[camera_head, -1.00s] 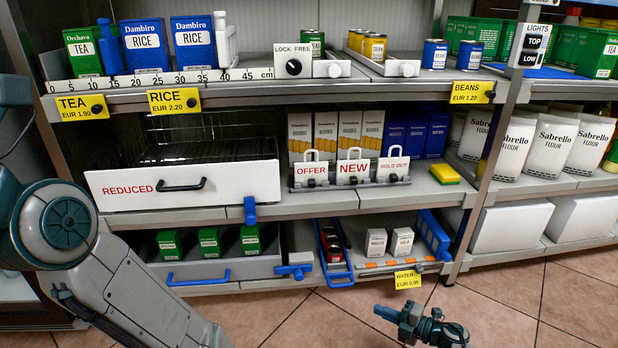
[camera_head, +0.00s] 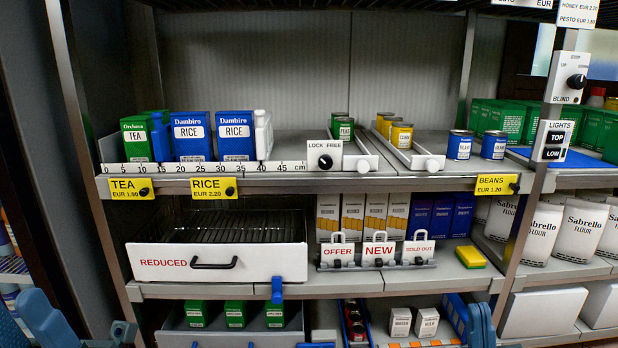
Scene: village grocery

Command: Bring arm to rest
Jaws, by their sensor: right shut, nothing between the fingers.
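My right gripper (camera_head: 482,326) shows as a blue shape at the bottom edge, right of centre, in front of the lower shelf's right end. It is shut and empty, and most of its arm is below the picture. Blue and grey parts of my left arm show at the lower left, in front of the rack's left side. My left gripper cannot be made out.
The REDUCED drawer (camera_head: 216,263) and its wire rack are at the middle shelf's left. OFFER, NEW and SOLD OUT signs stand beside it. Rice boxes (camera_head: 191,137) and bean cans (camera_head: 459,145) stand on the upper shelf. Small white boxes (camera_head: 400,323) sit low, close to my right gripper.

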